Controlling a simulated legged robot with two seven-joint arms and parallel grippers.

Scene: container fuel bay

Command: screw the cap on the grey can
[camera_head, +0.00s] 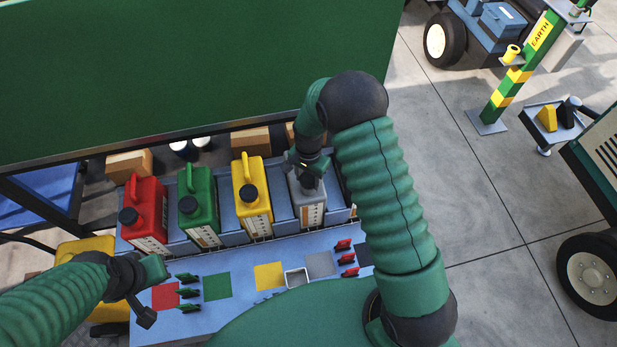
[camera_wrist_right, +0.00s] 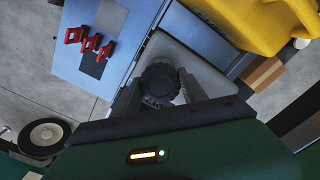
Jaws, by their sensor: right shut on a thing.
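The grey can (camera_head: 306,208) stands upright in the rightmost bay of the blue rack. My right gripper (camera_head: 308,172) reaches down over its top. In the right wrist view, the black ridged cap (camera_wrist_right: 160,83) sits between the fingertips of my right gripper (camera_wrist_right: 162,92), which is shut on it. The can (camera_wrist_right: 190,62) shows right behind the cap there; its neck is hidden, so I cannot tell how the threads sit. My left gripper (camera_head: 148,292) hangs over the left front of the bench, away from the can; its finger gap is unclear.
Red (camera_head: 146,222), green (camera_head: 199,208) and yellow (camera_head: 252,192) cans with black caps stand left of the grey can. The blue bench (camera_head: 240,318) carries coloured squares and small red and green clips. A large green panel (camera_head: 200,70) overhangs behind.

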